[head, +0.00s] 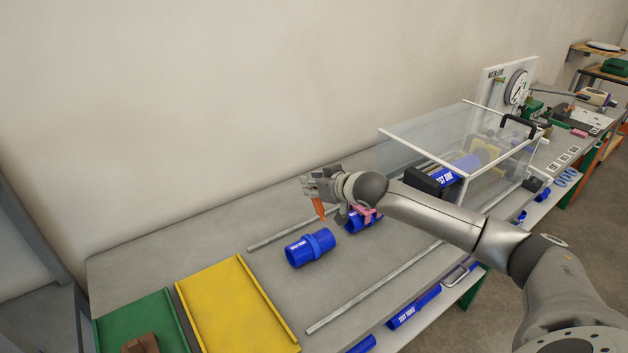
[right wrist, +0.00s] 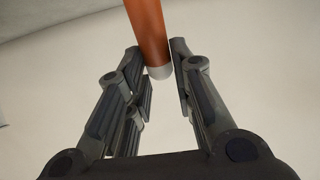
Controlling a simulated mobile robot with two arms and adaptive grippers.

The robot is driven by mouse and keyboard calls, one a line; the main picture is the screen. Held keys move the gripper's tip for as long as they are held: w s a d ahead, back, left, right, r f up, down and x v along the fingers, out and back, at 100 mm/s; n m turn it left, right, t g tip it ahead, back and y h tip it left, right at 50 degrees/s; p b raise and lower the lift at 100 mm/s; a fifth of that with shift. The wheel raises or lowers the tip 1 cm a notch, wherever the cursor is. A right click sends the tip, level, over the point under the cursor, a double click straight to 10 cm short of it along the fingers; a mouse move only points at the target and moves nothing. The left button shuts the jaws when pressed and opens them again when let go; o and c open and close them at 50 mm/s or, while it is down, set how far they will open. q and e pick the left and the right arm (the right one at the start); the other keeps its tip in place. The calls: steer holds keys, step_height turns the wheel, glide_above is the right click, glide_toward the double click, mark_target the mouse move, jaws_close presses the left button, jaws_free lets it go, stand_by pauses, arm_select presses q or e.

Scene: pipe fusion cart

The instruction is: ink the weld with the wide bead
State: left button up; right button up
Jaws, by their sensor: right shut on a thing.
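My right gripper (head: 318,188) is shut on an orange marker (head: 319,208), held tilted above the bench with its lower end over the two blue pipe pieces. In the right wrist view the marker (right wrist: 147,32) stands between the fingers (right wrist: 158,55), its pale grey end towards the palm. One blue welded pipe (head: 310,247) lies on the bench with a raised bead around its middle. A second blue pipe (head: 356,225) lies just behind it, partly hidden by my arm, with something pink on it. Its bead is too hidden to compare widths. My left gripper is out of view.
A yellow tray (head: 230,310) and a green tray (head: 135,325) holding a brown block (head: 141,344) are at the left. Metal rails (head: 375,287) run along the grey bench. A clear guard box (head: 425,150) stands to the right. The bench behind the yellow tray is clear.

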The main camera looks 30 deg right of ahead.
mark_target(314, 198)
steer(key=shift+f+b, duration=0.8)
steer(key=shift+f, duration=1.2)
steer(key=shift+f, duration=0.2)
steer(key=shift+d, duration=0.15)
stand_by(0.5)
steer(key=shift+d+p, duration=0.35)
steer(key=shift+a, duration=0.25)
steer(key=shift+a, duration=0.3)
steer(key=shift+s+a+p, duration=0.1)
steer(key=shift+a+p, duration=0.4)
steer(key=shift+p, duration=0.1)
steer(key=shift+d, duration=0.15)
